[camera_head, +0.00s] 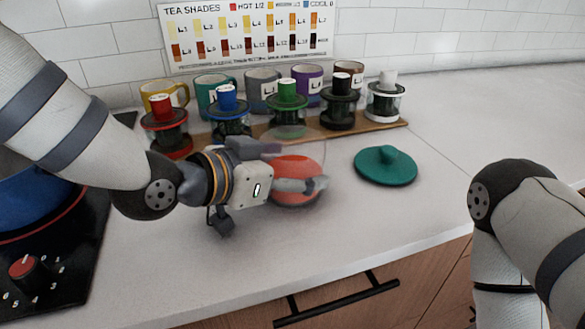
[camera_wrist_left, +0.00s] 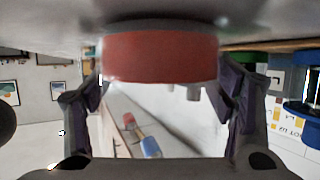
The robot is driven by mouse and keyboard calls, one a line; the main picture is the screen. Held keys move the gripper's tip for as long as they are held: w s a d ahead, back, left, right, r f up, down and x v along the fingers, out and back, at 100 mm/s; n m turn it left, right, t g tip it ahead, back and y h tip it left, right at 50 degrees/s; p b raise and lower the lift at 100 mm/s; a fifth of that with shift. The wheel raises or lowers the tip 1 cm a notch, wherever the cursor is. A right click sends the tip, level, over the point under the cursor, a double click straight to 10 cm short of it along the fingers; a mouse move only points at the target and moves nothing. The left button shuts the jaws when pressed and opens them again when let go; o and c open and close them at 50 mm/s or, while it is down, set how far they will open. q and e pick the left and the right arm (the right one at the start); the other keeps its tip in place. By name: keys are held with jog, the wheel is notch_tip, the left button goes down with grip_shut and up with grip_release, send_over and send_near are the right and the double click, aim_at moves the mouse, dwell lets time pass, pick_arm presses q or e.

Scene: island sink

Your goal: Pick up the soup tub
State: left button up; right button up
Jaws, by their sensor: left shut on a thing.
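The soup tub (camera_head: 296,166) is a clear container with orange-red soup, above or on the pale counter in the middle of the head view. My left gripper (camera_head: 298,184) is shut on it from the left, and one finger crosses the tub's front. In the left wrist view the red soup tub (camera_wrist_left: 160,57) sits between the two fingers. I cannot tell whether its base touches the counter. My right gripper is out of view; only part of my right arm shows at the lower right.
A teal knobbed lid (camera_head: 386,165) lies right of the tub. Behind stand a wooden board (camera_head: 396,127) with several lidded jars and a row of mugs (camera_head: 262,84). A blue pot (camera_head: 35,200) sits on a black cooktop (camera_head: 75,250) at left. The right counter is clear.

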pick_arm(q)
jog(key=shift+r, duration=0.6)
jog(key=s+d+r+p, duration=0.1)
jog(key=s+d+r, duration=0.5)
jog(key=s+r, duration=0.5)
jog(key=shift+s+r+p, duration=0.25)
jog(key=shift+s+p, duration=0.05)
jog(key=shift+s, duration=0.45)
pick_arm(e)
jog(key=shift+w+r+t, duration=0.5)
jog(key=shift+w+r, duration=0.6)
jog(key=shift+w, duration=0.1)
